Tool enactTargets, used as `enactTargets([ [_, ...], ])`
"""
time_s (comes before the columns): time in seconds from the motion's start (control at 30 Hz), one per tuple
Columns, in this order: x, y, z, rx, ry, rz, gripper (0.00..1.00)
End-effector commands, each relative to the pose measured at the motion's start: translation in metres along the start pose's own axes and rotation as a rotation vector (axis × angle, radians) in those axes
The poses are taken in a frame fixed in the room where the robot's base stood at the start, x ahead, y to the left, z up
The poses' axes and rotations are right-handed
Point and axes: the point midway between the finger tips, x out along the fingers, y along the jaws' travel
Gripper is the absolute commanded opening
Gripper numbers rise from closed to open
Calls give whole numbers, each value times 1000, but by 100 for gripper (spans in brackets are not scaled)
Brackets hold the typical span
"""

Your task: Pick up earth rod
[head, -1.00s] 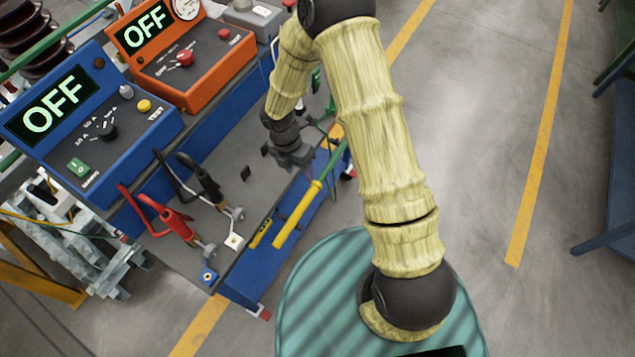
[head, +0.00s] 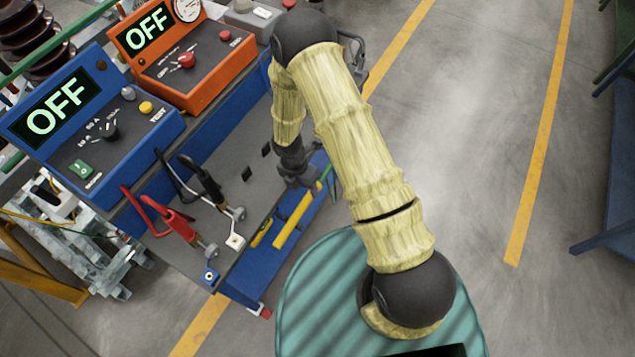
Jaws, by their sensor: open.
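The earth rod, a yellow rod (head: 294,221), lies slanting along the blue lower ledge of the bench, with its upper end close to my gripper. A bit of green shows beyond that end, partly hidden by my gripper. My gripper (head: 306,185) is open and points down above the upper part of the rod. I cannot tell whether its fingers touch the rod or how high above it they are.
A short yellow tool (head: 261,233) lies beside the rod. Blue box (head: 112,118) and orange box (head: 190,66) stand behind.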

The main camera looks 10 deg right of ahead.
Motion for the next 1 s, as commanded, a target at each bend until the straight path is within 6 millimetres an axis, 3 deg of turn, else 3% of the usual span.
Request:
enactTargets([
  [0.33,38,-3,-4,-1,0,-2,50],
  [0.9,41,-3,-4,-1,0,-1,50],
  [1.0,41,-3,-4,-1,0,-1,33],
])
